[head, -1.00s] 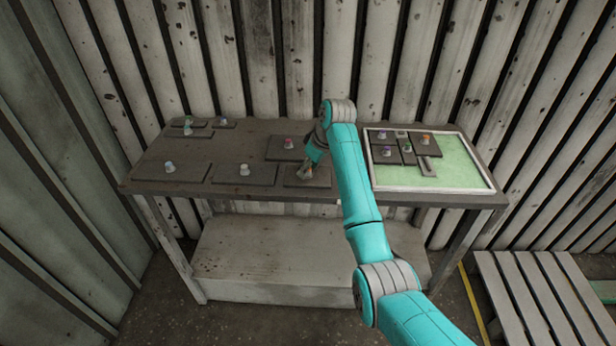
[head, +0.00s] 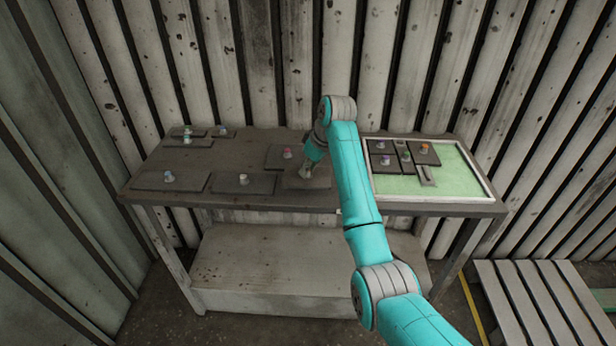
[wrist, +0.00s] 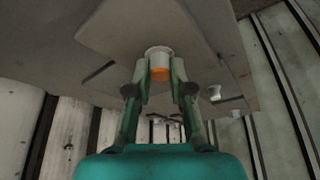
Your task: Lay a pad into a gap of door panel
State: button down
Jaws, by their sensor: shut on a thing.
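My gripper (head: 306,171) is over the middle of the table at its front edge, shut on the knob of a flat grey pad (head: 318,184). In the wrist view the fingers close on a white knob with an orange band (wrist: 159,62), and the grey pad (wrist: 130,30) spreads behind it. I cannot tell clearly whether the pad touches the table. The door panel (head: 455,172) lies to the right, a green board in a pale frame. Several dark pads with knobs (head: 383,160) sit on its left and upper part; green surface shows elsewhere.
The dark table (head: 225,155) carries other knobbed pads: one with a red knob (head: 287,154) just behind my gripper, one (head: 243,184) close to its left, and several further left. A corrugated wall stands behind. A slatted pallet (head: 530,300) is on the floor at right.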

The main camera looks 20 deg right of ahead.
notch_tip(320, 180, up, 12)
jog(key=shift+f, duration=0.15)
dwell(0.7)
jog(key=shift+a+f, duration=0.1)
